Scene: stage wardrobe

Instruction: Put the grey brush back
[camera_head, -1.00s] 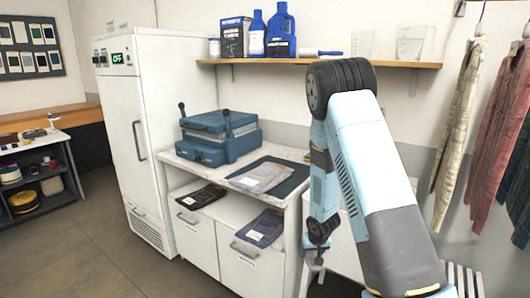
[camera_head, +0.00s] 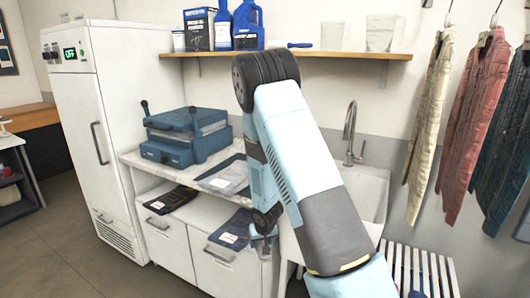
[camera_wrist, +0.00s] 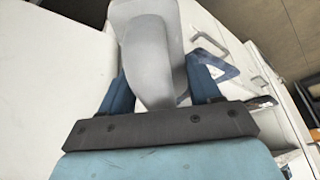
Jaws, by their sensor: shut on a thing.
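In the wrist view, a smooth light grey object, seemingly the grey brush (camera_wrist: 150,50), is between the two blue fingers of my gripper (camera_wrist: 160,82). My gripper is shut on it. In the head view, my gripper (camera_head: 263,243) hangs low in front of the white cabinet's right end, left of the sink (camera_head: 372,200). The brush is too small and too hidden by my arm to make out there.
A blue heat-press-like machine (camera_head: 187,135) and a dark mat (camera_head: 222,178) rest on the counter. Above, a wooden shelf (camera_head: 350,55) holds bottles, a blue-handled tool (camera_head: 290,45) and clear beakers. Garments (camera_head: 470,130) hang at right above a white slatted bench (camera_head: 420,270).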

